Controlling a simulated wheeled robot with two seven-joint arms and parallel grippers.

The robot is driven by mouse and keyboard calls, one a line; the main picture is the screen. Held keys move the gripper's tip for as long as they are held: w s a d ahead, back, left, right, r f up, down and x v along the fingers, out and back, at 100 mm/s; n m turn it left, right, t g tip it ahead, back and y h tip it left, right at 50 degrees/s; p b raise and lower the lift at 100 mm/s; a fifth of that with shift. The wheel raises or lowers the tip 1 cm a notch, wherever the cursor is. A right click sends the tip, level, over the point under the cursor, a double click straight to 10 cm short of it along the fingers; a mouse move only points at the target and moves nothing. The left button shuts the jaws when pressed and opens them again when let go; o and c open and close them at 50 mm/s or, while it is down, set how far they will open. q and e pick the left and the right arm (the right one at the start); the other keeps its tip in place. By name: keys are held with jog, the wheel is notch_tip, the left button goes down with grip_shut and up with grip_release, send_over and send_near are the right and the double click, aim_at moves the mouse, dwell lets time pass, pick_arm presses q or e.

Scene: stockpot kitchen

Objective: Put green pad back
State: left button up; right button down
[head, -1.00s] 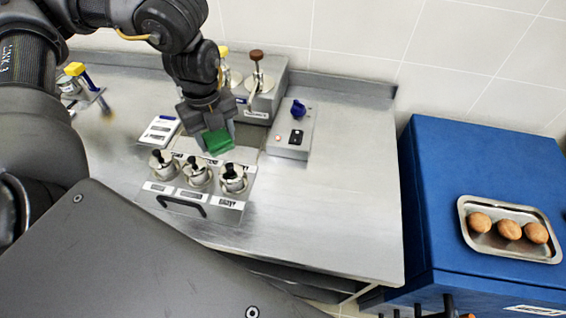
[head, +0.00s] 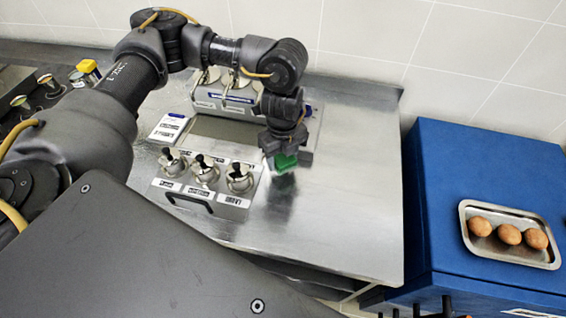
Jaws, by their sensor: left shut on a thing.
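The green pad (head: 285,163) is between the fingers of my left gripper (head: 285,158), which is shut on it. The gripper points down over the steel counter (head: 335,190), to the right of the rack of small metal pots. Whether the pad touches the counter, I cannot tell. The gripper hides the upper part of the pad. My right gripper is not in view.
A rack with several lidded metal pots (head: 204,171) and a black handle stands left of the gripper. A white labelled card (head: 168,128) lies behind it. A blue cabinet (head: 450,180) at the right bears a steel tray (head: 540,262) of three brown round items. The counter's right part is clear.

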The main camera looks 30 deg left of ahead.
aim_at(284, 165)
pick_arm(q)
notch_tip(284, 165, down, 3)
jog(key=shift+d+f+p, duration=0.1)
jog(key=shift+d+p, duration=0.05)
jog(key=shift+p, duration=0.15)
jog(key=shift+w+f, duration=0.1)
jog(key=shift+f, duration=0.05)
jog(key=shift+f, duration=0.1)
jog(key=o, duration=0.9)
jog(key=shift+o, duration=0.2)
